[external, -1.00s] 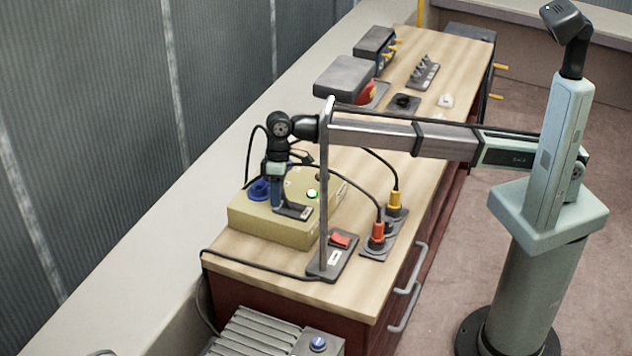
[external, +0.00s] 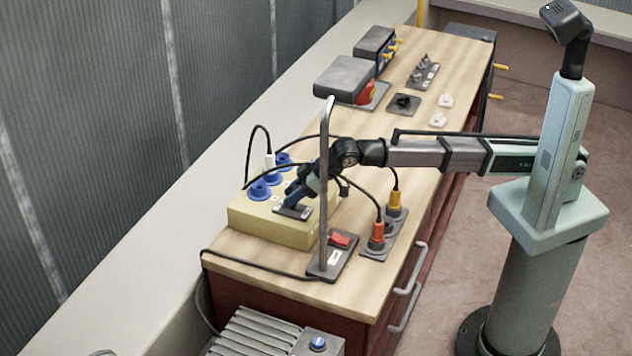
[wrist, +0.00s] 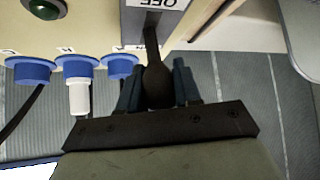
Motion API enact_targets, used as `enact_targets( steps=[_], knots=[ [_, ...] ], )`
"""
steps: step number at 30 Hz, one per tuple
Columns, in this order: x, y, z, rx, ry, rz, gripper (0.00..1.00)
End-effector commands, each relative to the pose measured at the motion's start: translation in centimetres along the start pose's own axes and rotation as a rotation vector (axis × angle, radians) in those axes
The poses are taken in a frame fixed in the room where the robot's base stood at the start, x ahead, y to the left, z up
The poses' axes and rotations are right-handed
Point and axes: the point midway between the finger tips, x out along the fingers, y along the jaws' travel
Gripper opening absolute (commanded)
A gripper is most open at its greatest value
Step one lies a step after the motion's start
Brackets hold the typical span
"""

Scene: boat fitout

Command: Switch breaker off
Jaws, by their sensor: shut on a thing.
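The breaker is a dark lever (wrist: 153,80) on a grey plate (wrist: 140,23), mounted on a yellow-beige box (external: 265,228). My gripper (wrist: 157,88) is shut on the lever, with one blue finger on each side of its thick black grip. An OFF label (wrist: 160,4) shows beyond the lever in the wrist view. In the external view my gripper (external: 293,195) is tilted down onto the plate, and the lever is mostly hidden by it. A round green lamp (wrist: 44,8) on the box looks dark in the wrist view.
Blue sockets (external: 259,190) stand on the box, one with a white plug (wrist: 78,98). Black cables loop close to my wrist. A grey upright post (external: 324,240) and a red switch (external: 340,240) stand in front.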

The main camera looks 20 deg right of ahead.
Motion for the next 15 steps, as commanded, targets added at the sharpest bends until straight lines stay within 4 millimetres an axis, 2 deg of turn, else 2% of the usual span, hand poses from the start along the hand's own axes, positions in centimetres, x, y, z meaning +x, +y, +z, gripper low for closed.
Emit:
enact_targets(
  steps=[1, 15],
  knots=[
    [-0.4, -0.3, 0.7, -0.012, 0.039, 0.007, 0.00],
    [-1.1, -1.1, 2.0, -0.087, 0.313, 0.092, 0.00]
  ],
)
